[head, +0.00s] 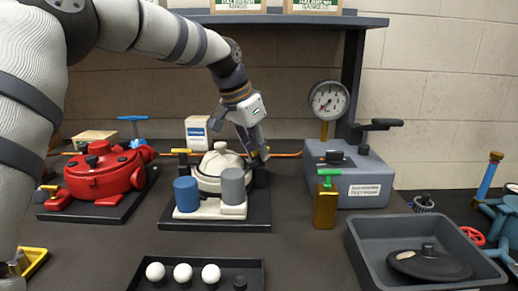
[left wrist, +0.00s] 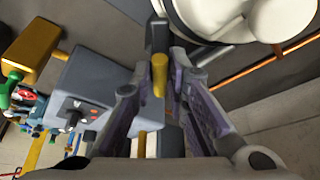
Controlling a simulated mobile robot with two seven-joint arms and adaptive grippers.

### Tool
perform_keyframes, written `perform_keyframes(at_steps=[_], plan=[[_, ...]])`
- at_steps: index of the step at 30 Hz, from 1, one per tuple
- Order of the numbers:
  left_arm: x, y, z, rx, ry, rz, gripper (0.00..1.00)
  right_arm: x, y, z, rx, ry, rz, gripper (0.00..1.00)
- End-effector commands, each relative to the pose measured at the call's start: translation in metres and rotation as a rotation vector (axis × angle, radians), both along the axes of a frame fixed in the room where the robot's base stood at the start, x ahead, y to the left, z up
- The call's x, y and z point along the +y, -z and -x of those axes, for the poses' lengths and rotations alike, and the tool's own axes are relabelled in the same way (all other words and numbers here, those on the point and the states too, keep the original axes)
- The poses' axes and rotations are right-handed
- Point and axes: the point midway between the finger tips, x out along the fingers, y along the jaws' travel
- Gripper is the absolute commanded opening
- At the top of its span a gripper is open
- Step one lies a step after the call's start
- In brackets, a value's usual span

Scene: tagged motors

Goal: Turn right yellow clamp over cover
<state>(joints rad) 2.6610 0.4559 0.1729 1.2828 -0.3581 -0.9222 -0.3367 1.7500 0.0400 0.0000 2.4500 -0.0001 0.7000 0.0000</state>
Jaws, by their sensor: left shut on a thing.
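The cream motor (head: 208,180) stands on a black base plate (head: 215,224) in the middle of the bench, with a cream cover (head: 221,160) on top. The left yellow clamp (head: 181,152) shows at the motor's left side. My left gripper (head: 257,152) reaches down at the motor's right side and mostly hides the right yellow clamp there. In the left wrist view the right yellow clamp (left wrist: 160,76) lies between the fingers of my left gripper (left wrist: 163,75), which is shut on it. Whether the clamp lies over the cover is hidden. My right gripper is not in view.
A blue cylinder (head: 186,194) and a grey cylinder (head: 232,186) stand at the motor's front. A red motor (head: 103,173) is at left. A grey tester box (head: 348,180) and a grey tray (head: 375,272) are at right. A black tray with white balls (head: 248,268) lies in front.

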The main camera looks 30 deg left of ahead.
Motion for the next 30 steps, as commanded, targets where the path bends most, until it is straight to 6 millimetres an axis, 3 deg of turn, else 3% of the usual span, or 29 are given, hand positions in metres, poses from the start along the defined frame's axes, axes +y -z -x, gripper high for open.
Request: perform_keyframes(at_steps=[15, 30], plan=[[0.003, 0.004, -0.003, 0.003, 0.463, 0.001, 0.00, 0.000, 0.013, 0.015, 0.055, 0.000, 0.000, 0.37], [0.003, 0.002, -0.003, 0.002, 0.708, -0.001, 0.00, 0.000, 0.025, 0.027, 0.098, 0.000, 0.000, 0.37]])
